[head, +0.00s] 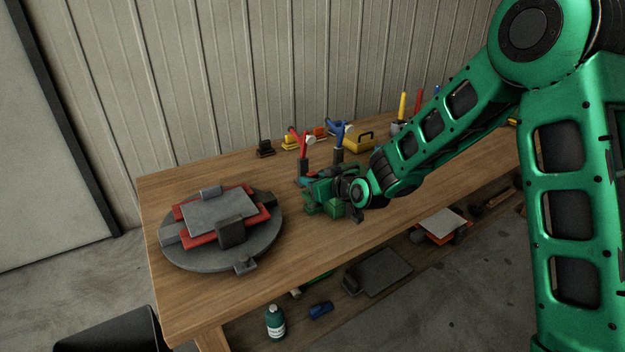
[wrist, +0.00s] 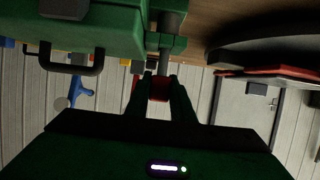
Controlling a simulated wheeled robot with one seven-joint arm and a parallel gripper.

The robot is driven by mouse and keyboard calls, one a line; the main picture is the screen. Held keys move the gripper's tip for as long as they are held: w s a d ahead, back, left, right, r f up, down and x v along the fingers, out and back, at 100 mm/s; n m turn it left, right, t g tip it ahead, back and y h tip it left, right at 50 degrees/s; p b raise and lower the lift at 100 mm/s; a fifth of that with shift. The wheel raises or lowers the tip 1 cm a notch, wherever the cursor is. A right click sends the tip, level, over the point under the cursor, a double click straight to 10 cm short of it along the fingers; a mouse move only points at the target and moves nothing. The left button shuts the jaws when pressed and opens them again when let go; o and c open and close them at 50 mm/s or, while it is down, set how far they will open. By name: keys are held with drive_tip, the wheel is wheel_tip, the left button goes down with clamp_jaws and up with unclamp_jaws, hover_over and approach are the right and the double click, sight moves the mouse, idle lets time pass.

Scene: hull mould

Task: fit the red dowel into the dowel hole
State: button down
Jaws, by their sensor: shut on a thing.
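My gripper (wrist: 160,84) is shut on the red dowel (wrist: 158,88), which shows as a small red piece between the dark fingertips in the wrist view. A grey rod (wrist: 164,58) and a green bracket stand just beyond the fingertips. I cannot tell whether the dowel touches them. In the head view my gripper (head: 323,186) is low over the middle of the workbench, by a green block (head: 329,208), and it hides the dowel. The green block fills the upper left of the wrist view (wrist: 90,32). I cannot make out the dowel hole in either view.
A grey round turntable (head: 175,251) with red and grey mould parts stands on the bench (head: 290,252) at the left. Bare bench lies in front.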

drive_tip(key=shift+f, duration=1.45)
drive_tip(key=c, duration=1.5)
unclamp_jaws()
drive_tip(key=shift+o, duration=0.2)
drive_tip(key=shift+d, duration=0.1)
drive_tip(key=shift+d+f, duration=0.1)
drive_tip(key=shift+d, duration=0.05)
drive_tip(key=v, duration=1)
drive_tip(key=shift+s+r, duration=0.2)
drive_tip(key=shift+s, duration=0.1)
